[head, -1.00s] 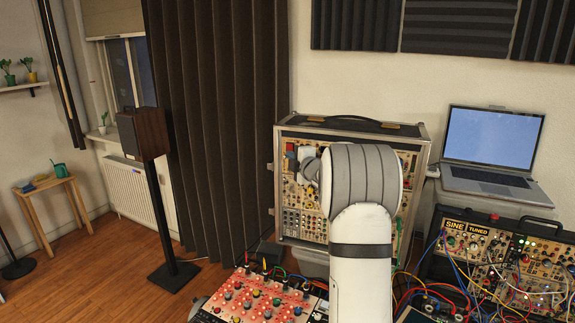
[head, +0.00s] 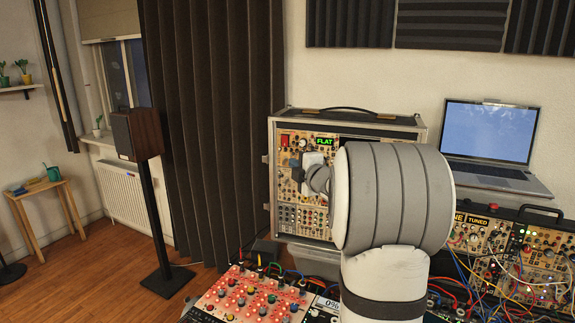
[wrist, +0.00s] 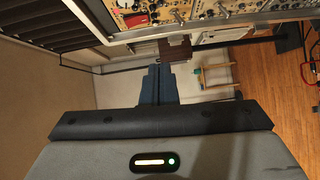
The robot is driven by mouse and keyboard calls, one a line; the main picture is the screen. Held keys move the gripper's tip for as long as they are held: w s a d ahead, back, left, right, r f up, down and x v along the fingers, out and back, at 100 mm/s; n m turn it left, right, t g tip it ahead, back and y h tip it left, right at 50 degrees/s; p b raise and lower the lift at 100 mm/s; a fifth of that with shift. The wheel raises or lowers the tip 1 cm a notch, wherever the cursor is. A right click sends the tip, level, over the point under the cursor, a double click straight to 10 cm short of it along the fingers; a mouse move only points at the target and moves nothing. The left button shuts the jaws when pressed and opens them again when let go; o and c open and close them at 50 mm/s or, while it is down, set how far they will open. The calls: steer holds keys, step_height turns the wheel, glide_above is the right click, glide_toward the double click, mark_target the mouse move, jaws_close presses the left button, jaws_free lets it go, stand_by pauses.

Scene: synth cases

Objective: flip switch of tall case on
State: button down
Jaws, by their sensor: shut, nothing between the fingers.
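The tall case (head: 272,200) stands at the back with its panel facing me. A small red switch (head: 285,140) shows at the panel's upper left; it is too small to tell which way it is tipped. To its right a green display (head: 324,142) is lit and reads FLAT. My gripper (wrist: 160,70) is shut and empty, its two dark fingers together in the wrist view. The wrist view shows the case's edge (wrist: 185,28) beyond the fingertips.
A red-lit module case (head: 245,295) is in front at the bottom. A patched case (head: 540,255) with cables and an open laptop (head: 490,135) are at the right.

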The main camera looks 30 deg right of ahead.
steer(key=shift+s+f, duration=0.1)
steer(key=shift+s, duration=0.9)
steer(key=s+a+f+m+g, duration=0.4)
steer(key=s+a+f+m, duration=0.1)
steer(key=s, duration=0.6)
steer(key=s+a+f+m+g, duration=0.5)
steer(key=s+a+m, duration=0.1)
steer(key=s+a, duration=0.4)
steer(key=s+a+f+m+g, duration=0.5)
steer(key=s+a+f+m, duration=0.1)
steer(key=s, duration=0.7)
steer(key=shift+a+m, duration=0.3)
steer(key=shift+a, duration=0.6)
steer(key=shift+r, duration=0.1)
